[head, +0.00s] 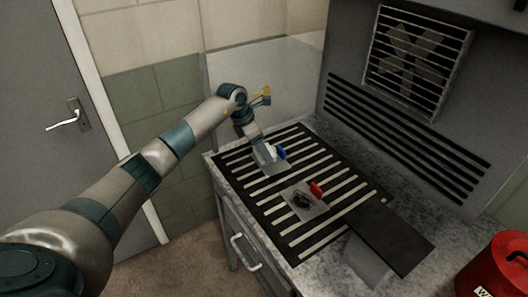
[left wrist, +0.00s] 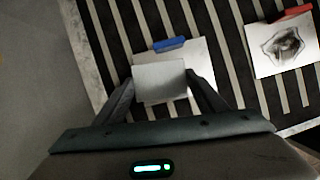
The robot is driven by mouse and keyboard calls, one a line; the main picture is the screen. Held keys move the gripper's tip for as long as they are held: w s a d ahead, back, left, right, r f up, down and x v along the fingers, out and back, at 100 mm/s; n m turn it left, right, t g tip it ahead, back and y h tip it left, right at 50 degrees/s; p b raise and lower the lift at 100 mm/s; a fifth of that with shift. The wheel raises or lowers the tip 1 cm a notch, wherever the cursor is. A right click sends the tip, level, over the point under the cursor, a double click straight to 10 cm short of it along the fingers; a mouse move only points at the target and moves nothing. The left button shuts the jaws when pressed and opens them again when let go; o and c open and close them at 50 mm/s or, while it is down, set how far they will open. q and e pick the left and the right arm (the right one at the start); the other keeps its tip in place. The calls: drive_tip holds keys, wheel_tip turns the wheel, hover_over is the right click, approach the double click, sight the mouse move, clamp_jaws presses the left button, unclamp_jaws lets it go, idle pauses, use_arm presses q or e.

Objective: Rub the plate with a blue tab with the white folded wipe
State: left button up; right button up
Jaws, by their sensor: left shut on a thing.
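The plate with a blue tab (head: 271,165) lies on the slatted bench top, under my left gripper (head: 266,152). In the left wrist view the plate (left wrist: 203,55) shows behind the wipe, with its blue tab at the top edge. The white folded wipe (left wrist: 160,80) is between the fingers of my left gripper (left wrist: 160,88), which is shut on it. The wipe overlaps the plate in that view; I cannot tell whether it touches it. The part of the plate behind the wipe is hidden. My right gripper is not in view.
A second plate with a red tab (head: 305,201) and a dark smudge lies on the slats nearby. A dark flat board (head: 390,235) is at the right of the bench. A red can (head: 497,268) stands at the lower right. A louvred vent wall (head: 400,125) rises behind.

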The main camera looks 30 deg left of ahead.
use_arm(q)
drive_tip(key=shift+w+a+f+b, duration=0.25)
drive_tip(key=shift+w+a+b, duration=0.15)
drive_tip(key=shift+a+b, duration=0.2)
drive_tip(key=shift+w+a+r, duration=0.15)
drive_tip(key=shift+w+a, duration=0.1)
drive_tip(key=shift+a, duration=0.15)
drive_tip(key=shift+r, duration=0.15)
drive_tip(key=shift+w+r+p, duration=0.1)
drive_tip(key=shift+r+p, duration=0.25)
drive_tip(key=shift+r, duration=0.45)
drive_tip(key=shift+r+p, duration=0.95)
drive_tip(key=shift+r, duration=1.2)
drive_tip(key=shift+r+p, duration=0.7)
drive_tip(key=shift+r, duration=0.8)
